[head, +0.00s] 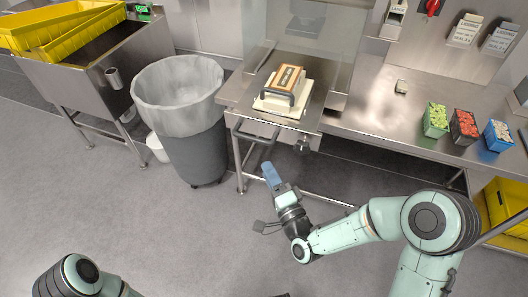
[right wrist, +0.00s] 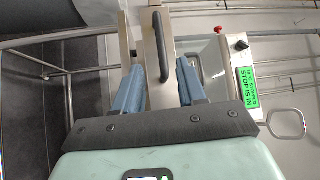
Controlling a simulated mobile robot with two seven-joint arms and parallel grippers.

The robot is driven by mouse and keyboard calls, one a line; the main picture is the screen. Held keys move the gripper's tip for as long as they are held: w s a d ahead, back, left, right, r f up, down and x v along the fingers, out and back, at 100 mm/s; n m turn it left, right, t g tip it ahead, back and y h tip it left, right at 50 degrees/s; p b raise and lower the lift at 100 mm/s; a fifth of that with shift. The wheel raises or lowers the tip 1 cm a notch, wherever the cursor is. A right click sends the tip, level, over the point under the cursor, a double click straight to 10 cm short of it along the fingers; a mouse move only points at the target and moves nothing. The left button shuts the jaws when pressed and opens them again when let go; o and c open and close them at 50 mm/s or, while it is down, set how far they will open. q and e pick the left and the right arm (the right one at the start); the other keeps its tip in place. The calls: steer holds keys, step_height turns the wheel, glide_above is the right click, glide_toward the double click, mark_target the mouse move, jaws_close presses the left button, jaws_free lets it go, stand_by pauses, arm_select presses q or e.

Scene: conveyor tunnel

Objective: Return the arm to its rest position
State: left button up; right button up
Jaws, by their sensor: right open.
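My right gripper (head: 269,170) hangs over the floor in front of the steel counter, its blue fingers toward the counter's front edge. In the right wrist view my right gripper (right wrist: 160,85) has its two blue fingers apart. A black bar handle (right wrist: 160,45) on a steel panel shows beyond and between the fingertips; I cannot tell how far off it is. In the head view a dark handle (head: 252,136) sticks out from the counter front, just above the fingertips. My left arm shows only in part at the bottom left, and its gripper is out of frame.
A cream device with a brown top (head: 286,85) sits on the counter (head: 365,120). A grey waste bin (head: 190,150) stands left of the counter. A green display (right wrist: 249,92) shows in the wrist view. Floor in front is clear.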

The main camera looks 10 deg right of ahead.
steer(key=s+f+n+g+p, duration=0.3)
steer(key=s+f+g+p, duration=0.2)
steer(key=f, duration=0.3)
steer(key=s+f+n+g+p, duration=0.2)
steer(key=s+f+g+p, duration=0.3)
steer(key=f, duration=0.4)
arm_select(q)
steer(key=s+d+r+g+p, duration=0.1)
steer(key=r+p, duration=0.5)
steer(key=r, duration=0.9)
steer(key=shift+s+d+r+g+h, duration=0.3)
steer(key=shift+s+d+r+g, duration=0.15)
steer(key=shift+s, duration=0.75)
arm_select(e)
steer(key=s+f+n+g, duration=0.2)
steer(key=s+g, duration=0.3)
steer(key=s, duration=0.4)
steer(key=s+f+n+g, duration=0.3)
steer(key=s+g, duration=0.2)
steer(key=s, duration=0.5)
steer(key=shift+s+a+f, duration=0.15)
steer(key=shift+s, duration=0.15)
